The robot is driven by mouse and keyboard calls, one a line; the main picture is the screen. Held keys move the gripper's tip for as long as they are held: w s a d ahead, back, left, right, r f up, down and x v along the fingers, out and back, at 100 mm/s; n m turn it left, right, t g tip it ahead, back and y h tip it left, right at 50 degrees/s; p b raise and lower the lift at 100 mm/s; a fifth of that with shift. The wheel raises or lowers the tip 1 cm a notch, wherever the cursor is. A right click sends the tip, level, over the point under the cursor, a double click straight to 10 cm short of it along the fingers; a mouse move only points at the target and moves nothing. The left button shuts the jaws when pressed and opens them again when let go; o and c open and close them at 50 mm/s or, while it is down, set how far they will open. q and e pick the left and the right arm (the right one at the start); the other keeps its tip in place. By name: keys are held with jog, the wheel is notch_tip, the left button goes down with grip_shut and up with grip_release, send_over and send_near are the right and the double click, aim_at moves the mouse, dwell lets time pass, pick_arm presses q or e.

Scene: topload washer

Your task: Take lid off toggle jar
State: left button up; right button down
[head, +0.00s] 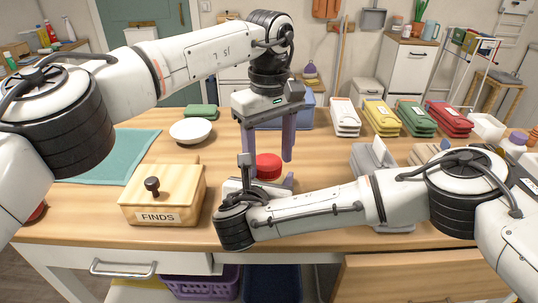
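A round red lid (267,166) shows near the middle of the table, between my two grippers. The jar body below it is mostly hidden behind my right wrist. My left gripper (268,152) points down from above, its two fingers apart and empty, one to each side of the red lid. I cannot tell whether they touch it. My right gripper (262,186) is low in front of the lid, at jar height. Its fingers are partly hidden by its own wrist, so its grip on the jar cannot be made out.
A wooden box labelled FINDS (163,195) with a dark knob stands at left. A white bowl (191,131) and teal mat (112,160) lie behind it. A grey container (372,157) stands at right. Several coloured stacks, including a yellow one (381,117), line the back.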

pick_arm(q)
jog(key=shift+s+a, duration=0.1)
jog(key=shift+a, duration=0.05)
notch_tip(320, 180, up, 4)
jog(key=shift+r, duration=0.25)
jog(key=shift+c, duration=0.3)
jog(key=r+m, duration=0.2)
jog(key=m, duration=0.1)
jog(key=shift+d, duration=0.3)
jog(key=r+m, duration=0.1)
jog(key=m, duration=0.1)
jog(key=shift+m, duration=0.3)
jog(key=shift+r+m, duration=0.1)
jog(key=shift+m, duration=0.5)
jog(key=shift+f, duration=3.85)
jog(key=c, duration=1.1)
jog(key=n, duration=0.6)
jog(key=shift+d+n, duration=0.2)
jog(key=shift+n, duration=0.2)
